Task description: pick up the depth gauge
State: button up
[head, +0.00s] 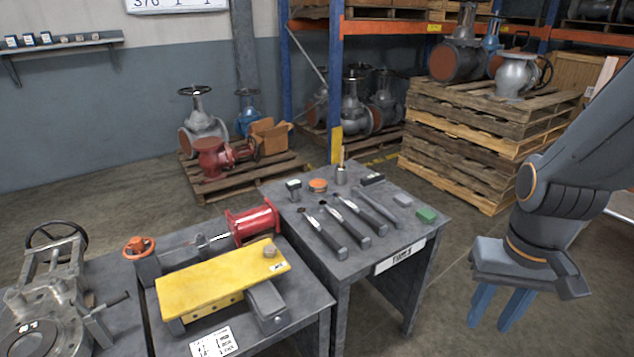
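I cannot tell for sure which item is the depth gauge. A small dark piece with a pale face (293,187) stands at the back left of the right-hand grey table (290,222). A flat dark piece with a light label (372,179) lies at that table's back right. Either could be the gauge; both are too small to make out. My gripper (489,328) hangs to the right of the table, clear of it, with its two blue fingers pointing down and apart. Nothing shows between the fingers.
Several dark-handled tools (346,220) lie mid-table, with an orange tin (318,185), a metal cup (341,175), a grey block (403,200) and a green block (426,215). A yellow plate (220,285) and red spool (253,222) occupy the left bench. Stacked pallets (480,125) stand behind.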

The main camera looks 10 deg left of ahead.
aim_at(293, 185)
jog(key=u, duration=0.25)
jog(key=i, duration=0.65)
jog(key=u, duration=0.85)
jog(key=i, duration=0.4)
jog(key=u, duration=0.45)
